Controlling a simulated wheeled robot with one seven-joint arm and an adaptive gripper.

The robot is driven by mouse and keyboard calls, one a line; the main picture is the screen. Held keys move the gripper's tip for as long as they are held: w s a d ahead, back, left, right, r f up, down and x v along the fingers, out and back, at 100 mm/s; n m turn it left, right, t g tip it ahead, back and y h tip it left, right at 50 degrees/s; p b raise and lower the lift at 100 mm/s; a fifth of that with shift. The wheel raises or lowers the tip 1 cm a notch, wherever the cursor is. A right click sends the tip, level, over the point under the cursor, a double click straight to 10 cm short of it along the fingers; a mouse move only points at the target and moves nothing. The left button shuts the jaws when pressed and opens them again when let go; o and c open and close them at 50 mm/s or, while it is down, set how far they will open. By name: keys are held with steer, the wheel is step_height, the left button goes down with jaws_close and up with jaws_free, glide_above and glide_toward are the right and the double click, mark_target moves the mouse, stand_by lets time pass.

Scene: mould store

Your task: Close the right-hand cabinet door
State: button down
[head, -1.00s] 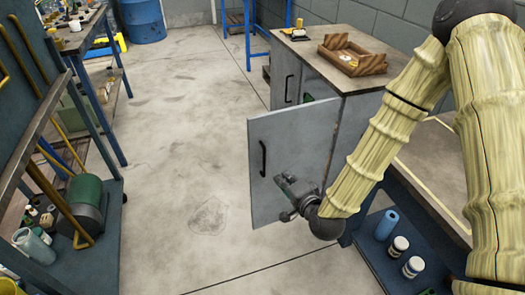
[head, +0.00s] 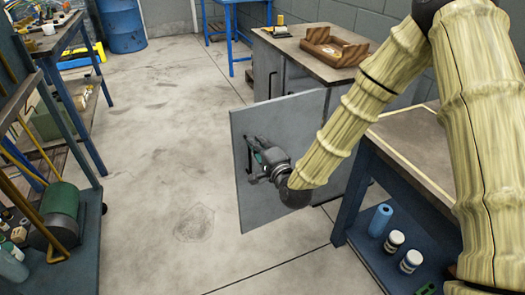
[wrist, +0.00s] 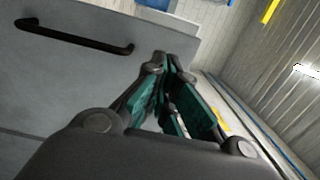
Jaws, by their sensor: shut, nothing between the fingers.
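The right-hand cabinet door (head: 290,125) is a grey panel standing wide open from the grey cabinet (head: 345,100), its outer face with a dark bar handle towards me. My gripper (head: 255,168) is shut and empty in front of this face, beside the handle (head: 249,150), which it partly covers. In the wrist view the door (wrist: 50,80) fills the left side. Its black handle (wrist: 75,38) lies left of my closed fingertips (wrist: 163,62), apart from them. Whether the fingers touch the door I cannot tell.
A trolley with a green cylinder (head: 62,198) is on the left. The floor (head: 170,130) between is clear.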

mark_target(243, 126)
steer(key=b+x, duration=0.1)
steer(key=x, duration=0.7)
